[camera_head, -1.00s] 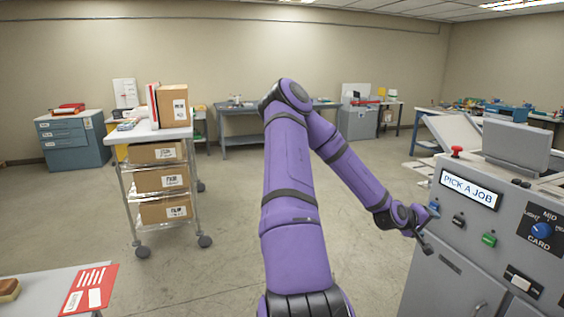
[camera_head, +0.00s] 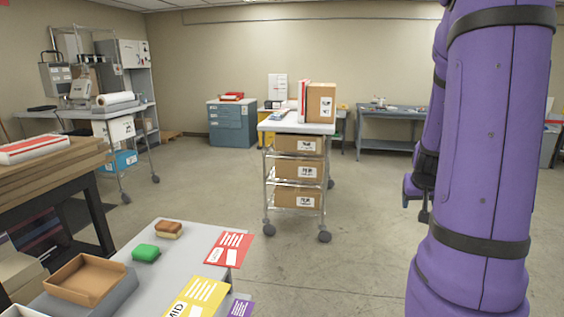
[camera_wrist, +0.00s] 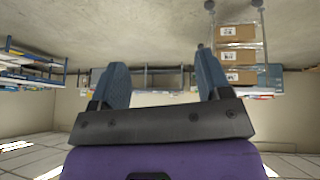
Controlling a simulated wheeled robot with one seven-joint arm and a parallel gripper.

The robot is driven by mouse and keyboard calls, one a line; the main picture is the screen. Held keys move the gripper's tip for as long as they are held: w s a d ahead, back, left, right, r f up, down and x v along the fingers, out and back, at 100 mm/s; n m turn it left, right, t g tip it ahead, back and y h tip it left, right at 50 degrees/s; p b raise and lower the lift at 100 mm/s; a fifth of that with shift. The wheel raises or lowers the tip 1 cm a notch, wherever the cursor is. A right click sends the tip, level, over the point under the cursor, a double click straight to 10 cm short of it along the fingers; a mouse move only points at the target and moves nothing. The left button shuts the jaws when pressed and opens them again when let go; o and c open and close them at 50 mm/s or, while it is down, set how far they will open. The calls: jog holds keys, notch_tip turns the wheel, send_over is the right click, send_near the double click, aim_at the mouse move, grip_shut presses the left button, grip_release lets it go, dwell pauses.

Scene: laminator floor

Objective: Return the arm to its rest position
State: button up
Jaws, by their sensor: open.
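My purple arm stands folded at the right of the head view, with its upper part running out of the top of the picture. My gripper (camera_head: 415,196) hangs beside the arm's left side, partly hidden by it and clear of everything around it. In the wrist view my gripper (camera_wrist: 163,85) shows two blue fingers set wide apart, with nothing between them. The wrist view is upside down, with the floor at the top.
A cart (camera_head: 298,128) with boxes stands ahead. A grey table (camera_head: 190,247) at the front left bears coloured cards, a green block (camera_head: 146,252) and a tan tray (camera_head: 87,279). A blue drawer cabinet (camera_head: 232,124) stands behind. The floor between is open.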

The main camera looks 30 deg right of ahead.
jog(key=w+a+r+n+t+y, duration=0.15)
jog(key=a+r, duration=0.35)
jog(key=a, duration=0.6)
jog(key=w+a+r+n+t+y, duration=0.1)
jog(key=w+a+r+n+y, duration=0.2)
jog(key=a+r, duration=0.55)
jog(key=s+a+r+n, duration=0.1)
jog(key=s+a+n, duration=0.1)
jog(key=s+a, duration=0.3)
jog(key=s+a+r+n, duration=0.2)
jog(key=s+a, duration=0.4)
jog(key=a, duration=0.7)
jog(key=shift+s+a+y, duration=0.2)
jog(key=shift+s+y, duration=0.05)
jog(key=shift+y, duration=0.2)
